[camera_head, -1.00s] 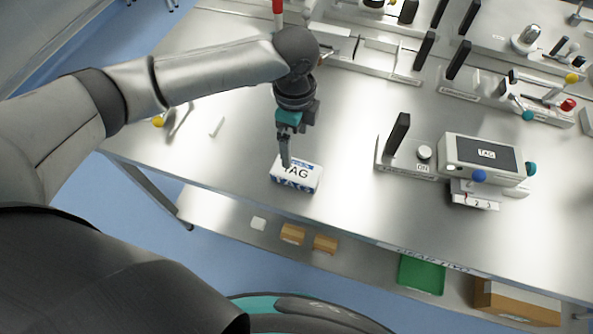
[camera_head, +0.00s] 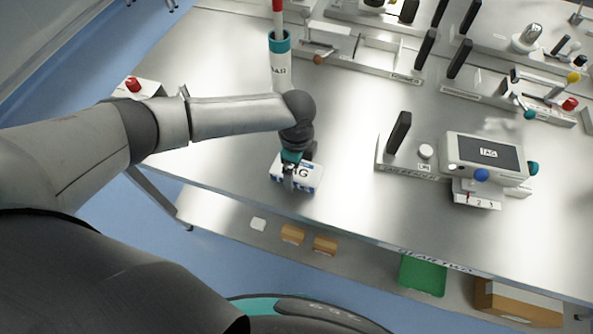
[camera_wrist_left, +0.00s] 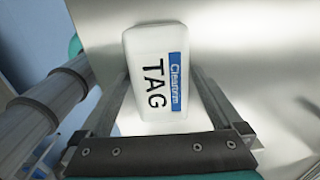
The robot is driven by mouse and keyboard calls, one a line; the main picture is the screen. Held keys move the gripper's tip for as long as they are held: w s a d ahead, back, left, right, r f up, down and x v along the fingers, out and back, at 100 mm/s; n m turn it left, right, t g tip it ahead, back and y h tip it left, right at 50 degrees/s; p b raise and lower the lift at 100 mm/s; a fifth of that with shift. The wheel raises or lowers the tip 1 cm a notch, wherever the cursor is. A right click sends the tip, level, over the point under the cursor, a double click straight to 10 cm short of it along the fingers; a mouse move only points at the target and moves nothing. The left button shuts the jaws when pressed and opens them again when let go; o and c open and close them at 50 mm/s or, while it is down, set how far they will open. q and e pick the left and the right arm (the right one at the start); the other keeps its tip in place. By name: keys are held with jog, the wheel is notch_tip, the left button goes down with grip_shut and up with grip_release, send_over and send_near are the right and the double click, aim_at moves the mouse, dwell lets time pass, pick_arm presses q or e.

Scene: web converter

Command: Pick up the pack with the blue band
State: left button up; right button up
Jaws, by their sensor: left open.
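The white pack (camera_head: 309,181) lies near the front edge of the steel bench in the head view, partly hidden by my left gripper (camera_head: 290,182). In the left wrist view the pack (camera_wrist_left: 146,57) shows black "TAG" lettering and a blue band (camera_wrist_left: 175,82) with white writing. My left gripper is open and sits low over the pack. In the wrist view its two fingers reach along either side of the pack; I cannot tell whether they touch it. My right gripper is not in view.
A device with a dark screen (camera_head: 485,152) and a black upright handle (camera_head: 399,133) stand to the right. A white tube with a teal rim (camera_head: 280,62) stands behind. A red-button box (camera_head: 135,86) is at left. The bench right of the pack is clear.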

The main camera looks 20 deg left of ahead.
pick_arm(q)
jog(key=shift+f, duration=0.1)
jog(key=c, duration=1.4)
